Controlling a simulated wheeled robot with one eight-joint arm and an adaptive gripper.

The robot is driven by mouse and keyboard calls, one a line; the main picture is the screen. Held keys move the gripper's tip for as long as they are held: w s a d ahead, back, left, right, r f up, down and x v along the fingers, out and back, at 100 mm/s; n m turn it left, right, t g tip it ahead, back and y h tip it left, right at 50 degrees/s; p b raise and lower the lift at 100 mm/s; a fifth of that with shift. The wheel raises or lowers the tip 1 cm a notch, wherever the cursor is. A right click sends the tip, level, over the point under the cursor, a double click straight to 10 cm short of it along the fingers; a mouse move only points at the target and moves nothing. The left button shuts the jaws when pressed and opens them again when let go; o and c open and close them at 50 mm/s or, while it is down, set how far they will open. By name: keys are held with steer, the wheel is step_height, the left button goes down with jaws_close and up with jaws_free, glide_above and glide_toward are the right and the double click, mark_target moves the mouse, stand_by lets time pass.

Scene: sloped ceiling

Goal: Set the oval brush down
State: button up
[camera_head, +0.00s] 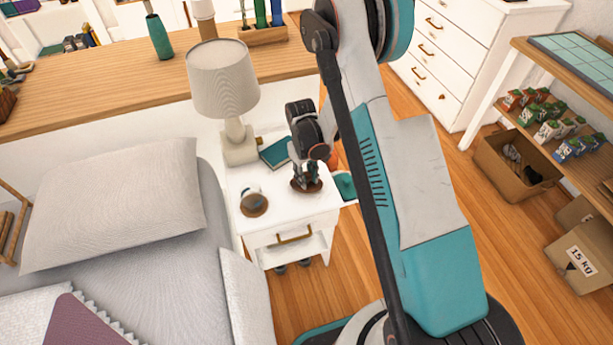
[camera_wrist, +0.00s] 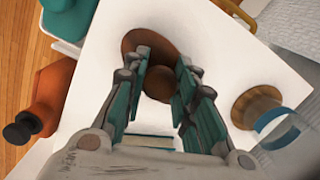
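The oval brush (camera_head: 299,186) is dark brown, with an oval body and a rounded knob. It is at the top of the white nightstand (camera_head: 270,218), near the right side. My gripper (camera_head: 307,172) points down at it from above.
A cup-like object with a brown round end (camera_head: 254,203) is on the nightstand's left front. A lamp (camera_head: 236,140) and a teal book (camera_head: 275,152) are behind. An orange bottle (camera_wrist: 50,98) stands beside the nightstand top in the wrist view. The front middle of the nightstand is clear.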

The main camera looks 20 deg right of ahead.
steer(key=o, duration=0.4)
steer(key=shift+c, duration=0.2)
step_height(320, 180, up, 13)
steer(key=w+p, duration=0.1)
steer(key=p, duration=0.4)
step_height(320, 180, up, 12)
steer(key=t, duration=0.2)
glide_above(307, 178)
steer(key=s+r+m+t, duration=0.2)
steer(key=s+r+t, duration=0.2)
steer(key=s+r, duration=1)
steer(key=s+r+m+t, duration=0.1)
steer(key=s+r+t, duration=0.1)
steer(key=s, duration=0.6)
steer(key=shift+r+t, duration=0.3)
